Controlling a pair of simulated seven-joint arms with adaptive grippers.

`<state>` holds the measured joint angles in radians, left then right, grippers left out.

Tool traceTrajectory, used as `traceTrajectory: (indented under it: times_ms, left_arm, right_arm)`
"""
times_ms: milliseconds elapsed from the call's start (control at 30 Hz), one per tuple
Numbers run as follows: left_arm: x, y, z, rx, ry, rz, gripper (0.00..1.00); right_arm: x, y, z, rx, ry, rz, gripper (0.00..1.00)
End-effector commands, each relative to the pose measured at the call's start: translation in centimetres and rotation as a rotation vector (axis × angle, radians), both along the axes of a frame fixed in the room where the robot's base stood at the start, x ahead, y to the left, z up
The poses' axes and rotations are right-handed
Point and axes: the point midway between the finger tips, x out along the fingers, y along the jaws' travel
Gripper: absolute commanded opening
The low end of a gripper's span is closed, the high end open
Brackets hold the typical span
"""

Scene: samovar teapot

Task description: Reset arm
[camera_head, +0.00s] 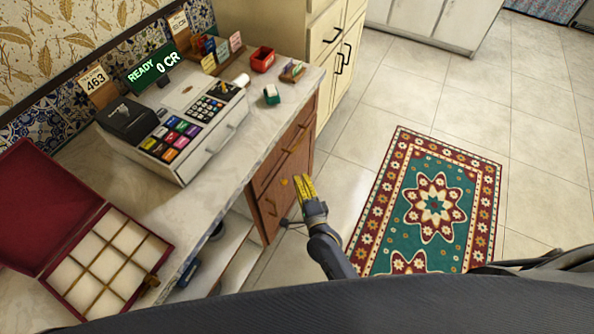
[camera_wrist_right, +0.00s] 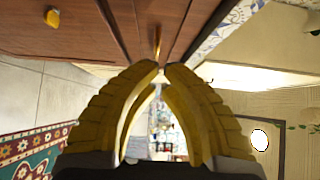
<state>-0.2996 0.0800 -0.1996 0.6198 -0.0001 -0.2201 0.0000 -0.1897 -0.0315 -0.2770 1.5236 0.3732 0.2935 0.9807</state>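My right gripper (camera_head: 304,188), with yellow ribbed fingers, hangs in front of the brown wooden cabinet (camera_head: 289,160), beside its drawers. In the right wrist view the fingers (camera_wrist_right: 163,70) come together, with only a thin gap at the tips. Nothing shows held between them. A brass handle shows just beyond the tips, against the wood; I cannot tell how far away it is. My left gripper is not in the head view.
The counter (camera_head: 235,185) holds a cash register (camera_head: 195,125), a red open box (camera_head: 263,60) and, at the left, an open compartment box (camera_head: 110,262). A patterned rug (camera_head: 435,200) lies on the floor to the right. The tiled floor (camera_head: 400,80) beyond is clear.

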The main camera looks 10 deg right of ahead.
Motion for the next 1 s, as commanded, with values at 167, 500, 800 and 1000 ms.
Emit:
traceTrajectory:
  times_ms: [167, 500, 800, 1000]
  left_arm:
    - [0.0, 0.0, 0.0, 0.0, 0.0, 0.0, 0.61]
    - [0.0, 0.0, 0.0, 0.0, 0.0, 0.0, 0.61]
    - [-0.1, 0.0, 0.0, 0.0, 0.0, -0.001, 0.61]
    - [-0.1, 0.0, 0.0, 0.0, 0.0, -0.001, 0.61]
  right_arm:
    - [-1.0, -0.2, 0.0, 0.0, 0.0, 0.0, 0.0]
    - [-2.0, 0.7, -3.2, -0.276, 0.038, 0.053, 0.0]
    - [-9.2, -0.4, -19.8, -0.883, 0.273, 0.307, 0.0]
    - [-17.3, -3.2, -29.5, -1.184, 0.418, 0.537, 0.0]
